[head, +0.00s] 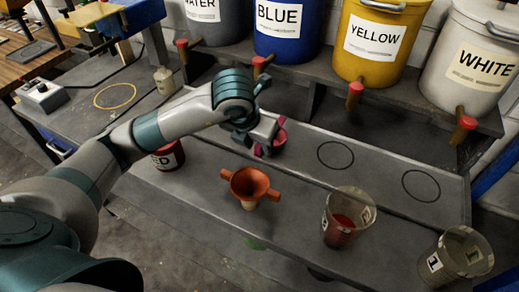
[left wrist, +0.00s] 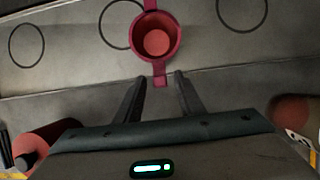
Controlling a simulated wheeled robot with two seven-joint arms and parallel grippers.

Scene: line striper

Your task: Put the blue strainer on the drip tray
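No blue-coloured strainer shows. A crimson strainer (head: 280,142) with two tab handles is at the left end of the grey drip tray (head: 375,172), which is marked with circles. In the left wrist view the strainer (left wrist: 157,40) partly covers one circle; it seems to sit on the tray. My left gripper (head: 262,142) is beside it. In the left wrist view the gripper's fingers (left wrist: 160,80) are apart, with the near handle tab's end between their tips and gaps on both sides. My right gripper is not in view.
An orange-brown funnel-like piece (head: 250,188) stands in front of the tray. A dark red can (head: 168,157) is left. A clear cup with red contents (head: 348,215) and another clear cup (head: 455,255) stand right. Labelled buckets with taps (head: 375,40) line the back shelf.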

